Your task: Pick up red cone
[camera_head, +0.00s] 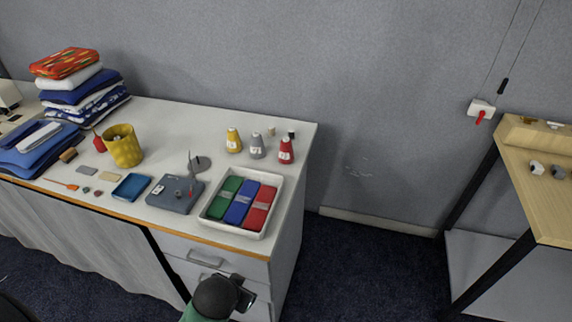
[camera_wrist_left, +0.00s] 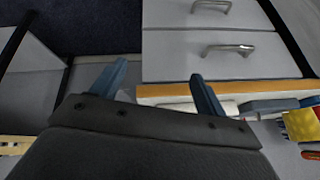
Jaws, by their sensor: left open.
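The red cone (camera_head: 286,152) stands upright near the back right corner of the white table (camera_head: 165,112). It has a pale label on its front. A grey cone (camera_head: 257,147) and a yellow cone (camera_head: 233,141) stand to its left. My left gripper shows in the left wrist view (camera_wrist_left: 160,75) with its two blue-grey fingers apart and nothing between them. An arm of mine comes in at the bottom of the head view, in front of the drawers and well below the red cone. The red cone cannot be made out in the wrist view. My right gripper is not seen.
A white tray (camera_head: 207,219) with green, blue and red cloths lies in front of the cones. A small black item (camera_head: 291,134) stands behind the red cone. A grey box (camera_head: 173,196), blue tray (camera_head: 131,187) and yellow cup (camera_head: 123,148) are left. Another table (camera_head: 545,185) stands right.

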